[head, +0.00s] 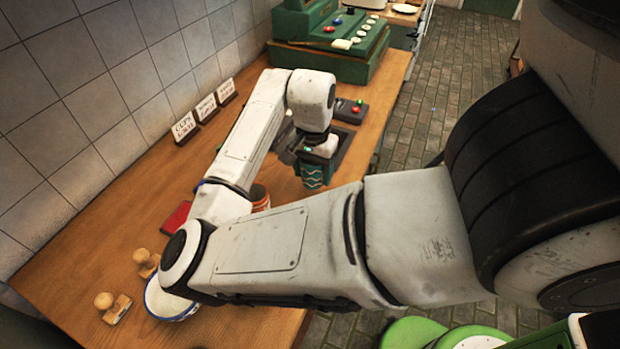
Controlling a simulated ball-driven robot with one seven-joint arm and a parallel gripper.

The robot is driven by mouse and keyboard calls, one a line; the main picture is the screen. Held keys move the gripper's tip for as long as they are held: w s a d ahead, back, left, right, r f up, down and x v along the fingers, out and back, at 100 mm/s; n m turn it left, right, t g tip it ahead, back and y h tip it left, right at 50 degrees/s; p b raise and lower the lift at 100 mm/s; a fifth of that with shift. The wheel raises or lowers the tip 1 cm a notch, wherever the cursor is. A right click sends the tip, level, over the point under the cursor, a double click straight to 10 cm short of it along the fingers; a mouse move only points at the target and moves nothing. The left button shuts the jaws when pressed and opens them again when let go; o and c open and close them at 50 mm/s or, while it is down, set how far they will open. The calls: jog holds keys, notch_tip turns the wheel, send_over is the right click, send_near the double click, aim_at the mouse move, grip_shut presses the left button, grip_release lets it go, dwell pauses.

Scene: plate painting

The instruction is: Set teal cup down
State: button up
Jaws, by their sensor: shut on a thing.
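The teal cup (312,177) with pale wavy lines hangs below my gripper (312,163) in the head view. My gripper is shut on it near its top, and the fingertips are mostly hidden by the wrist. The cup looks upright and is near the front edge of the wooden counter (90,237).
A blue-rimmed bowl (166,303) and wooden stamps (114,308) are at the near left. An orange-red container (260,195) is partly behind my arm. Small signs (186,127) stand along the wall. A green machine (330,42) and a dark box with buttons (349,110) are farther back.

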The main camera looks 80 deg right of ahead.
aim_at(310, 180)
jog(key=shift+w+d+f, duration=0.25)
jog(key=shift+w+f, duration=0.1)
jog(key=shift+f, duration=0.1)
jog(key=shift+f+p, duration=0.55)
jog(key=shift+f, duration=1.1)
jog(key=shift+f, duration=0.2)
jog(key=o, duration=1.2)
jog(key=shift+r, duration=0.1)
notch_tip(310, 180, up, 12)
jog(key=shift+w+r+b, duration=0.1)
jog(key=shift+r+b, duration=0.05)
jog(key=shift+b, duration=0.55)
